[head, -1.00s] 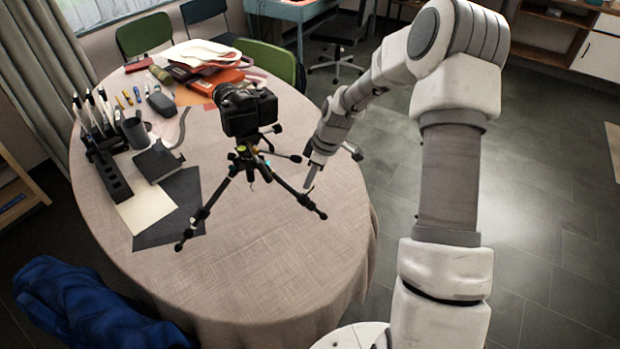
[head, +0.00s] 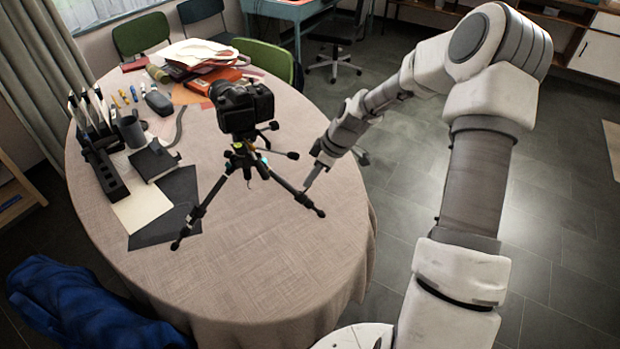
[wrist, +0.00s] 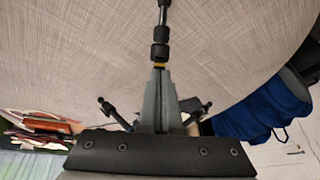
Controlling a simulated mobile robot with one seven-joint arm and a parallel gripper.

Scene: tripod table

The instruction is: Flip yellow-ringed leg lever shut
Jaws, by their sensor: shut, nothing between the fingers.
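The black tripod (head: 245,160) stands on the round table with a camera (head: 240,107) on top. Its right leg (head: 284,184) slopes down to a foot near the table's right side. In the wrist view the leg (wrist: 161,35) runs up the picture from my fingertips, with dark collars and a thin yellow ring (wrist: 159,66) just beyond the tips. My gripper (head: 306,187) is shut and empty, pointing down at this leg's lower part; it also shows in the wrist view (wrist: 159,76). Contact cannot be told. The lever is not distinct; the fingers hide part of the leg.
The table (head: 270,270) is bare in front and to the right of the tripod. Papers and folders (head: 200,62) lie at the back. A blue cloth item (head: 80,305) is at lower left.

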